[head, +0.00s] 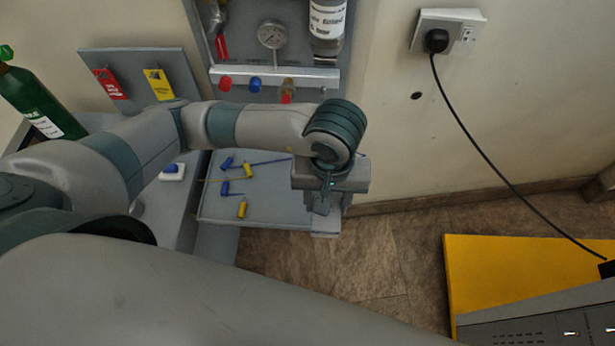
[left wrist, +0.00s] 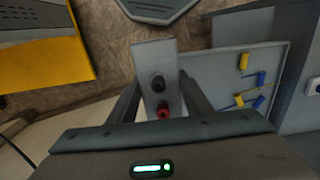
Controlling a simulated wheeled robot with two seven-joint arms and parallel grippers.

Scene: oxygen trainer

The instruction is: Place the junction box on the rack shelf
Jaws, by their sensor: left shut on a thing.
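The junction box (left wrist: 150,58) is a narrow light-grey block with a black and a red terminal on its face. In the left wrist view it sits between the two fingers of my left gripper (left wrist: 160,88), which is shut on it. In the head view my left gripper (head: 326,200) is at the right end of the grey tray, pointing down, and mostly hides the box. I cannot tell from these views which surface is the rack shelf. My right gripper is not in view.
The grey tray (head: 212,212) holds several blue and yellow plugs. A wall panel with a gauge (head: 271,35) and bottle stands behind. At lower right is a yellow-topped grey unit (head: 475,270). A black cable (head: 487,170) runs from the wall socket (head: 447,30). Bare floor lies between.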

